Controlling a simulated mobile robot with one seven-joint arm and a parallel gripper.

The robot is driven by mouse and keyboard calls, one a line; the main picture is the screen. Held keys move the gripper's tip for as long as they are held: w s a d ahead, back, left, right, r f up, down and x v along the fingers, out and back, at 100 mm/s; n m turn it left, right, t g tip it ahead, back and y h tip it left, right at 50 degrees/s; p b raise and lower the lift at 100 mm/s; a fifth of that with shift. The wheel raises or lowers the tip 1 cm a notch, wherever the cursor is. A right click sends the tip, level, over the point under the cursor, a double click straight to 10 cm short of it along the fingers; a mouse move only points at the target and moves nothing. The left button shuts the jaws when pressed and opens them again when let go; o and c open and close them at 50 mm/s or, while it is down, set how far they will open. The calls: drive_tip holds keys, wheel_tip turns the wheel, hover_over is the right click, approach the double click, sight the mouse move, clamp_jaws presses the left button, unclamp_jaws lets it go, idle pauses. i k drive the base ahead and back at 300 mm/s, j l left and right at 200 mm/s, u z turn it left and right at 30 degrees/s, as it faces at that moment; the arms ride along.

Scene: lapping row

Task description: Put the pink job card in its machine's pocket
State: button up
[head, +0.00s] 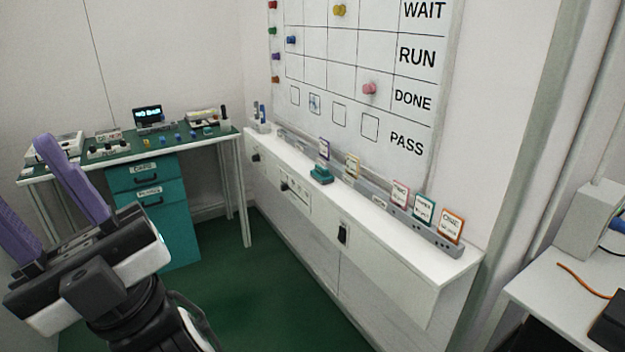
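A card with a pink-red border (400,193) stands in the grey slotted rail (372,190) on the white ledge under the wall board. It is left of a teal-bordered card (424,208) and an orange-bordered card (451,226). A yellow-bordered card (352,166) and a purple-bordered card (324,149) stand further left. My gripper (20,174) is at the lower left, far from the cards. Its two purple fingers are apart, with nothing seen between them. I cannot tell which place is the pink card's machine pocket.
A wall board (350,75) with coloured pegs hangs above the ledge (437,262). A teal block (321,175) sits on the ledge. A green-topped bench (130,150) with small items is at the left. A white table (560,290) is at the right. Green floor lies open between.

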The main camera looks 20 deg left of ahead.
sight(408, 259)
drive_tip(key=i+j+z, duration=0.3)
drive_tip(key=i, duration=0.15)
drive_tip(key=i+j+z, duration=0.3)
drive_tip(key=i+j, duration=0.05)
drive_tip(key=i, duration=0.05)
